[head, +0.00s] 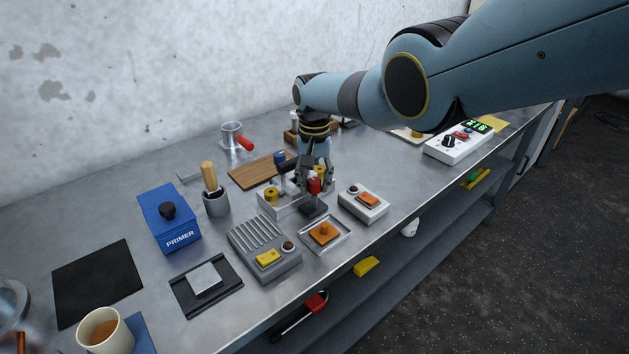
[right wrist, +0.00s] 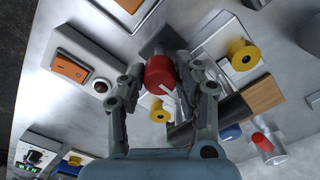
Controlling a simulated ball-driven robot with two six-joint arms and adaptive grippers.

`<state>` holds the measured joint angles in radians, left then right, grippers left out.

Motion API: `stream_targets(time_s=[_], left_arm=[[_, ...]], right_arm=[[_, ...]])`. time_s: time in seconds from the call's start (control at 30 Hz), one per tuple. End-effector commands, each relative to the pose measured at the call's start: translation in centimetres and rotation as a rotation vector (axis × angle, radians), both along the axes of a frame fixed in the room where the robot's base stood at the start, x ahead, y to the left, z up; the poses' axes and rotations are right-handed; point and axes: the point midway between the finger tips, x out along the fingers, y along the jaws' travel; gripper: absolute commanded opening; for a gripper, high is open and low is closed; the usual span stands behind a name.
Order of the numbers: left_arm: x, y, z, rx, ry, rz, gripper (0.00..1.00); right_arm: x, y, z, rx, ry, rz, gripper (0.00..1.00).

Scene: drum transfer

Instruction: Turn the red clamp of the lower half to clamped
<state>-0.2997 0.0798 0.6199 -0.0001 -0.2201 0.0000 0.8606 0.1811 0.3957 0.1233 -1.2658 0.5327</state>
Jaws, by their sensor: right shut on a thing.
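The red clamp (head: 314,186) is a round red knob above a dark grey base (head: 313,208), at the front right of a light grey fixture (head: 288,210). My right gripper (head: 316,181) points down over it and is shut on it. In the right wrist view the red clamp (right wrist: 159,72) sits between the two fingers of my right gripper (right wrist: 163,82), with a pale line marked on it. The fingers hide part of its sides. I cannot tell how far it is turned. My left gripper is not in view.
Yellow knobs (head: 271,194) and a blue-topped part (head: 280,157) stand close behind the gripper. An orange-switch box (head: 363,203) stands to the right, a tray with an orange piece (head: 338,244) in front, and a grey ribbed box (head: 250,232) to the left.

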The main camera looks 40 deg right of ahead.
Motion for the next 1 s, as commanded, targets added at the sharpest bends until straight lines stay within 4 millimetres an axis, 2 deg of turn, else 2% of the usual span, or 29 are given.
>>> stream_targets(time_s=[0.13,0.17,0.3,0.73,0.93,1.0], left_arm=[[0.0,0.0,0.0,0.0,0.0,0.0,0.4],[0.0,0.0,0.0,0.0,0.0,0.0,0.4],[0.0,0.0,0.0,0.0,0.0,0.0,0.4],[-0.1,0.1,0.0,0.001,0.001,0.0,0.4],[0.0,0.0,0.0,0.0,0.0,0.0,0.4],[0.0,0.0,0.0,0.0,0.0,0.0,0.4]], right_arm=[[0.0,0.0,0.0,0.0,0.0,0.0,0.0],[0.0,0.0,0.0,0.0,0.0,0.001,0.36],[0.0,0.0,0.0,0.0,0.0,0.001,0.54],[0.1,-0.1,0.7,0.0,-0.001,0.0,0.55],[0.0,0.0,3.0,0.0,-0.004,0.002,0.55],[0.2,-0.1,4.6,-0.001,-0.006,0.002,0.55]])
